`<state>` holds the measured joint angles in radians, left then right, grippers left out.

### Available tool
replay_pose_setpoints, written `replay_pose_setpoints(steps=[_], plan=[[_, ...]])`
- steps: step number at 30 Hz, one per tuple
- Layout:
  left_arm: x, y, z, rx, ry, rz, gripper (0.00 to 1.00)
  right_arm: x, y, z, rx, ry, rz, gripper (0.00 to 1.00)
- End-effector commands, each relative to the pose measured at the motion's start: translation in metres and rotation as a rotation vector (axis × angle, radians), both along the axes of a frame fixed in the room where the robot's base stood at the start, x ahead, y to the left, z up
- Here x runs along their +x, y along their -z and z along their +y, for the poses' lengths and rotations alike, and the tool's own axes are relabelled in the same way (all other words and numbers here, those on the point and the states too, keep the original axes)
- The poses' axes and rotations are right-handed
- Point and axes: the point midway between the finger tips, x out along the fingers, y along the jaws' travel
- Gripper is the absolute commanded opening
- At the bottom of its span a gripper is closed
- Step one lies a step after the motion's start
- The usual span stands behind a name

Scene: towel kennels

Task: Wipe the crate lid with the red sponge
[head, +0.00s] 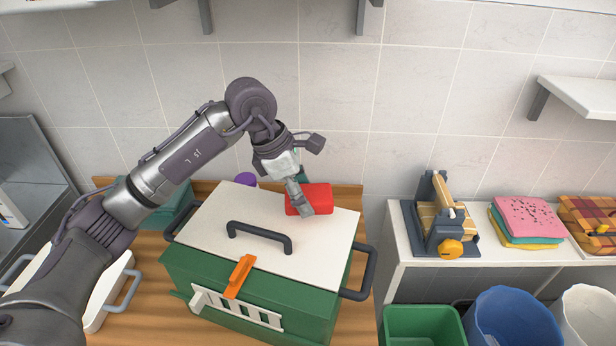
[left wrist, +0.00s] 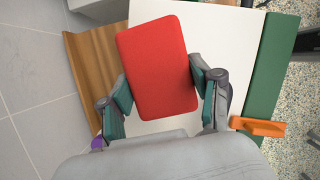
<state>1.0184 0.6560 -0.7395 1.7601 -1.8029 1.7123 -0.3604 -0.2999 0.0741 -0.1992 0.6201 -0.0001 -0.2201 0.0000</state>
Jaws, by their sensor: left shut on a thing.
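The red sponge (head: 318,194) is at the back right of the white crate lid (head: 210,222) in the head view. My left gripper (head: 300,203) is shut on it; in the left wrist view (left wrist: 160,95) the sponge (left wrist: 158,65) sits between the two fingers. The sponge is over the lid, and it looks to be at or close to its surface; I cannot tell if it touches. The lid lies on a green crate (head: 270,325) with a dark handle on top and an orange latch (head: 239,275) at the front. My right gripper does not show.
The lid's dark handle (head: 260,232) stands up in front of the sponge. A purple object (head: 245,179) is behind the crate. To the right, a white shelf (head: 490,257) holds a grey device (head: 437,220) and folded cloths (head: 527,217). Bins (head: 513,320) stand below.

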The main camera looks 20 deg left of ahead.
Motion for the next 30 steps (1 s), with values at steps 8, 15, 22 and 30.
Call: replay_pose_setpoints(steps=[8,15,22,30], plan=[[0.000,-0.027,0.007,-0.001,-0.003,-0.001,0.31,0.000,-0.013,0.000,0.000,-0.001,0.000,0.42],[0.000,-0.031,0.009,-0.001,-0.003,0.000,0.31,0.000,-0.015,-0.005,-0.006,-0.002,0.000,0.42],[0.000,-0.031,0.009,-0.001,-0.004,-0.001,0.31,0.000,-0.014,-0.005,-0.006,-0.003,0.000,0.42],[0.000,-0.031,0.009,-0.001,-0.003,0.000,0.31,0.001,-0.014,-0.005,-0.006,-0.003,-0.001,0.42]])
